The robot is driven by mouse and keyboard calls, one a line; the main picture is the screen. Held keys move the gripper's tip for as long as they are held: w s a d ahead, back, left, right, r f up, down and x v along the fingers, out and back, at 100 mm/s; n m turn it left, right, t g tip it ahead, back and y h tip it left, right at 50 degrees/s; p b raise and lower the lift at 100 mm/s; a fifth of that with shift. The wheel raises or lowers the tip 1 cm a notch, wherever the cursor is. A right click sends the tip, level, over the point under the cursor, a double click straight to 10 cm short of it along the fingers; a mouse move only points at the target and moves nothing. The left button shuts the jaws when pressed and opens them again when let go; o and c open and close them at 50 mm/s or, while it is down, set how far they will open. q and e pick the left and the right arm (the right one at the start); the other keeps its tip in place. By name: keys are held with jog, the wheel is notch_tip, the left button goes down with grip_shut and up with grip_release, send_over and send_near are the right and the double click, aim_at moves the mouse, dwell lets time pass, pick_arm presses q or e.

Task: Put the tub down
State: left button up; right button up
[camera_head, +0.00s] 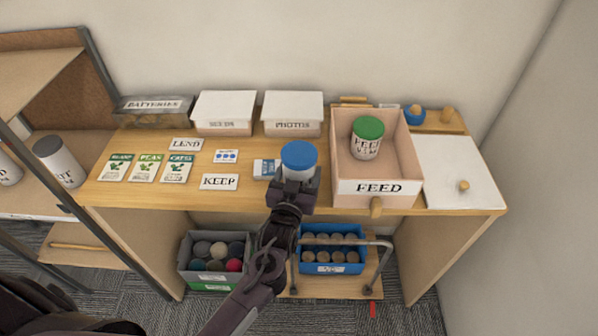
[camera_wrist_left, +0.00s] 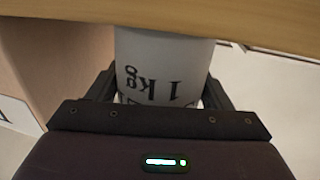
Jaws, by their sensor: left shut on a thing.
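A white tub with a blue lid (camera_head: 299,154) is upright at the front middle of the wooden bench, left of the FEED box. My left gripper (camera_head: 298,180) is shut on it from the front. In the left wrist view, the tub's white side (camera_wrist_left: 165,60) with "1 kg" print sits between both fingers of the left gripper (camera_wrist_left: 163,88). The gripper and arm hide the tub's lower part in the head view. I cannot tell whether its base touches the bench. My right gripper is not in view.
The FEED box (camera_head: 376,187) holds a green-lidded tub (camera_head: 366,138). A KEEP card (camera_head: 219,182), a LEND card (camera_head: 186,144) and seed packets (camera_head: 146,168) lie left. White boxes (camera_head: 224,112) stand behind. A small blue-and-white item (camera_head: 264,168) is beside the held tub.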

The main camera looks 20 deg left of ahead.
pick_arm(q)
jog(key=shift+r, duration=0.1)
dwell(0.3)
jog(key=o, duration=1.8)
jog(key=shift+s+f, duration=0.1)
jog(key=shift+f, duration=0.2)
jog(key=shift+c, duration=0.2)
